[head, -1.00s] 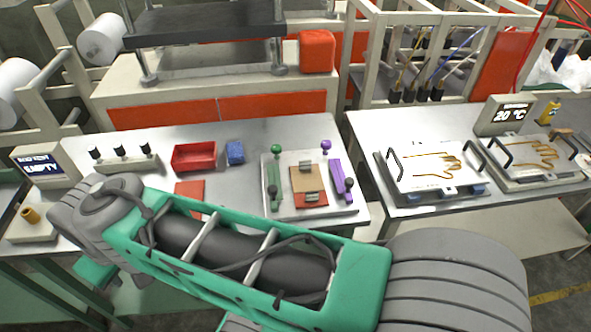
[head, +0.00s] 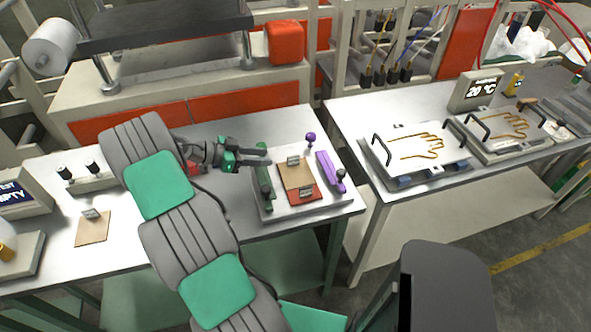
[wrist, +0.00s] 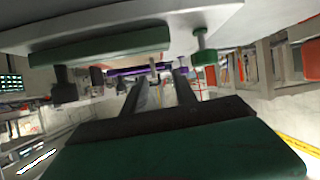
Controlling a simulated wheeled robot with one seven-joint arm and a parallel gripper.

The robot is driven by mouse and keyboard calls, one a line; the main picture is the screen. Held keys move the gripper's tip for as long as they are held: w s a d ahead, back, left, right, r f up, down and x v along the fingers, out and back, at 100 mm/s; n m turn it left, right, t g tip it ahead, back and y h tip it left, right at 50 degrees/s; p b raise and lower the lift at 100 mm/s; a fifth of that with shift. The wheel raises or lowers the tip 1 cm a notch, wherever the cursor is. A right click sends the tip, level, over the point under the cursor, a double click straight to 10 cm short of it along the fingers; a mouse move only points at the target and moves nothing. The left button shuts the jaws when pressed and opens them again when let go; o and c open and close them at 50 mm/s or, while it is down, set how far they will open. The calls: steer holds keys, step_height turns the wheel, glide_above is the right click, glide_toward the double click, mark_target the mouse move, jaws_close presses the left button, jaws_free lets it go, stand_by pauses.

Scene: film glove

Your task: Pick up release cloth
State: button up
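A tan sheet (head: 296,174) with small grey clips or tabs lies over a red sheet (head: 306,194) on the pale fixture plate (head: 272,211). A second tan sheet (head: 91,229) with a grey tab lies flat at the table's left front. I cannot tell which one is the release cloth. My gripper (head: 262,157) is at the plate's left edge, beside the green bar (head: 264,187), pointing right. In the wrist view my gripper (wrist: 160,88) has its two fingers apart, with nothing held between them. The green bar (wrist: 100,47) and purple bar (wrist: 135,70) appear inverted there.
A purple bar (head: 329,170) and knob (head: 310,137) stand on the plate's right side. A second table (head: 350,125) bears glove-outline plates (head: 420,147). A press (head: 175,85) stands behind. Bare tabletop lies left of the plate.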

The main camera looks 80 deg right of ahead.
mark_target(293, 165)
steer(key=shift+m+g, duration=0.7)
steer(key=shift+m, duration=0.1)
steer(key=s+b, duration=0.1)
steer(key=s+f+b, duration=0.1)
steer(key=s+d+f, duration=0.1)
steer(key=s, duration=0.1)
steer(key=shift+b, duration=0.4)
steer(key=shift+s+d+b, duration=0.35)
steer(key=shift+s+b, duration=0.25)
steer(key=shift+b, duration=0.2)
steer(key=x, duration=0.5)
steer(key=shift+d+r+p, duration=0.1)
steer(key=shift+r+p, duration=0.05)
steer(key=shift+p, duration=0.2)
steer(key=shift+c, duration=0.2)
steer(key=shift+w, duration=0.1)
jaws_close()
